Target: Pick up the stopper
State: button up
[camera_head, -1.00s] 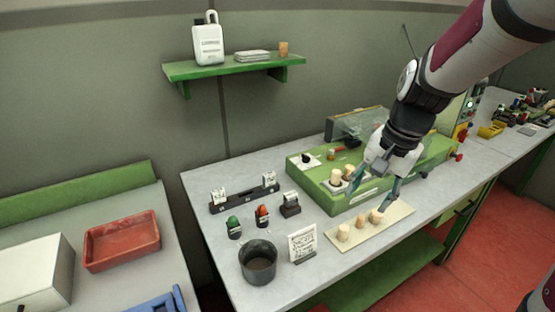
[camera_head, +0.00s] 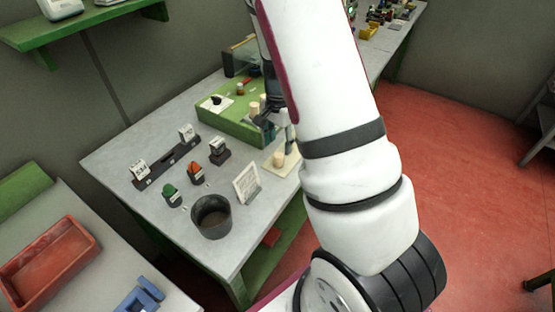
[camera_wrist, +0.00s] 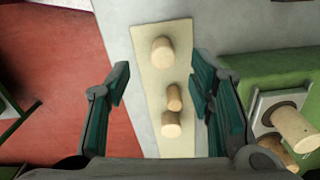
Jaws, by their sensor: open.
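In the wrist view, three cork stoppers lie or stand on a cream board (camera_wrist: 153,125): one farther off (camera_wrist: 162,50), a thinner one (camera_wrist: 174,97) near the middle, and one (camera_wrist: 171,126) right beside it, nearer my wrist. My gripper (camera_wrist: 160,76) is open above the board, its dark green-padded fingers on either side of the row, with nothing held. In the head view one stopper (camera_head: 278,158) shows on the board (camera_head: 268,166); my arm hides the rest and most of my gripper.
More corks sit on the green box (camera_head: 222,120), one in a pale holder plate (camera_wrist: 272,100) right of my gripper. A sign card (camera_head: 246,184), a dark cup (camera_head: 211,217) and small coloured-top items stand left on the grey table (camera_head: 140,205). Red floor lies beyond its edge.

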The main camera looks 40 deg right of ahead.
aim_at(278, 155)
jog(key=shift+w+f+p, duration=0.2)
jog(key=shift+f+p, duration=0.35)
jog(key=shift+f, duration=2.85)
jog(key=c, duration=0.8)
